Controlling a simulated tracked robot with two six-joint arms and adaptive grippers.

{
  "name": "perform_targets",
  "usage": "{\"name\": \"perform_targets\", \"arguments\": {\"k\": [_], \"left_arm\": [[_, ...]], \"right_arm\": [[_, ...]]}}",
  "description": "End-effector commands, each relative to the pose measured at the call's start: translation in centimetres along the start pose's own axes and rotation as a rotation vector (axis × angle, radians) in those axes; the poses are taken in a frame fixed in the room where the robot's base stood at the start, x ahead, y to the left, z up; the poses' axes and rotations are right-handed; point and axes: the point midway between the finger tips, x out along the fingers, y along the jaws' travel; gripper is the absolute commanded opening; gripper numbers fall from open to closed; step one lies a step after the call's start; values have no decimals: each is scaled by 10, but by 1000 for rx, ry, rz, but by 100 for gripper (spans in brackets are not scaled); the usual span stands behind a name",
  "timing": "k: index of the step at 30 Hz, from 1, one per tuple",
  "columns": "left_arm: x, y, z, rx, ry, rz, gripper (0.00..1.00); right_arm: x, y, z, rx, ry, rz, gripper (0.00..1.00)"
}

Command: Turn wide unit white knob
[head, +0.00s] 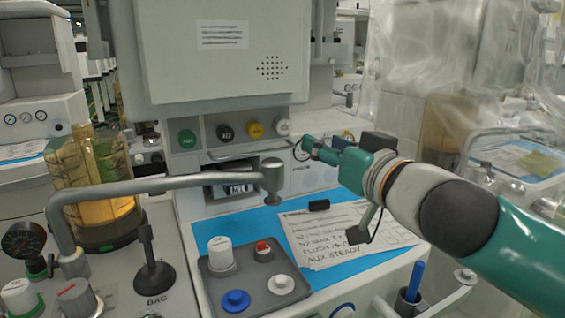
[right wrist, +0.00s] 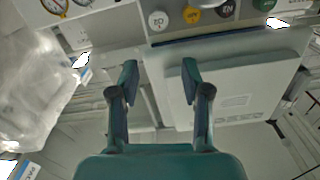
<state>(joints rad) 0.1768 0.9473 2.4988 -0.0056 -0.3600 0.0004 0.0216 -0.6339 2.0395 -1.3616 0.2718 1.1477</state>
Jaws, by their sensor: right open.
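The wide pale unit (head: 205,155) carries a row of green, black, yellow and white knobs. The white knob (head: 282,127) is at the right end of the row. It also shows in the right wrist view (right wrist: 158,20), upside down, beyond the fingertips and roughly between their lines. My right gripper (head: 303,148) comes in from the right, just below and right of the white knob. In the right wrist view my right gripper (right wrist: 160,72) has its fingers apart with nothing between them. I see no contact with the knob. My left gripper is not in view.
A grey panel (head: 210,290) with white, red and blue knobs sits at the front. A metal pipe (head: 150,186) crosses before the unit. A handwritten sheet (head: 335,230) lies on the blue mat (head: 245,222). Clear plastic sheeting (head: 430,50) hangs at the right.

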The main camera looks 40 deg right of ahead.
Motion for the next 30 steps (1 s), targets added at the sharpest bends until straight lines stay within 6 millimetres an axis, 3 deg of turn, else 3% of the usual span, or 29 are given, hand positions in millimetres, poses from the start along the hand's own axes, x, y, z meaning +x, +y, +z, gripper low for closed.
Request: {"name": "perform_targets", "arguments": {"k": [2,11,24,30], "left_arm": [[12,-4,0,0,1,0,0],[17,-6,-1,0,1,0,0],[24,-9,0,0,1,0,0],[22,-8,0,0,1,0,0]], "right_arm": [[0,2,13,0,0,1,48],[25,3,15,-2,-3,3,48],[117,4,15,-2,-2,3,48],[150,4,13,-1,0,3,48]]}}
